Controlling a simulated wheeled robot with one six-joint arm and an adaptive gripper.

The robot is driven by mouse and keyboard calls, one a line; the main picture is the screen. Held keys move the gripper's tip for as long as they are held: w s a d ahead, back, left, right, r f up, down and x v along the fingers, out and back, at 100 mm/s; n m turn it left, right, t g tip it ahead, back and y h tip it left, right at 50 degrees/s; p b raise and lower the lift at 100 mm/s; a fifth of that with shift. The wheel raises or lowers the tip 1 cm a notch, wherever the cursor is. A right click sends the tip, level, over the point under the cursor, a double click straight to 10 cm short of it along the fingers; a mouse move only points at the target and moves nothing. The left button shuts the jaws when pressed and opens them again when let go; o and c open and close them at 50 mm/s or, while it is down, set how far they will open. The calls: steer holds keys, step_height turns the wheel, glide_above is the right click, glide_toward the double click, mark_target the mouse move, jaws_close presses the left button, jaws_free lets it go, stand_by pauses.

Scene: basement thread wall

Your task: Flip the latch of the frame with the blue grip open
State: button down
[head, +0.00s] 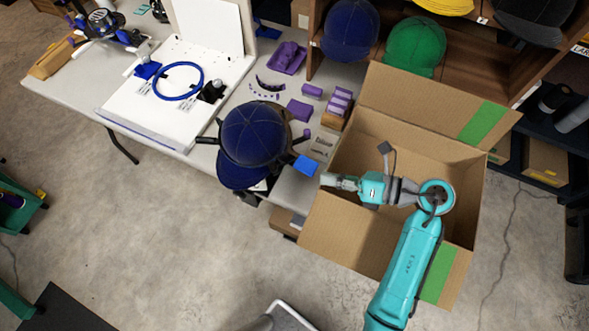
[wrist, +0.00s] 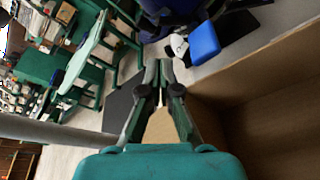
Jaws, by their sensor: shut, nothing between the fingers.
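A blue block-shaped grip (head: 306,166) sticks out to the right of a navy cap (head: 256,132) at the table's front edge. The cap sits over a holder with dark arms; most of the frame and its latch are hidden under it. The blue grip also shows at the upper right of the wrist view (wrist: 204,42). My gripper (head: 325,179) is shut and empty, just right of and slightly below the blue grip in the head view. They look apart. In the wrist view my fingertips (wrist: 158,68) are together, left of the grip.
An open cardboard box (head: 340,235) stands under my arm, its wall close to my gripper. A blue hoop (head: 180,80) lies on a white board on the table (head: 70,85). Purple parts (head: 300,110) lie behind the cap. Shelves with caps stand at the back.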

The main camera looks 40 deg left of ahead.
mark_target(288, 160)
steer(key=x, duration=1)
steer(key=shift+a+r, duration=0.15)
steer(key=shift+r, duration=0.05)
stand_by(0.4)
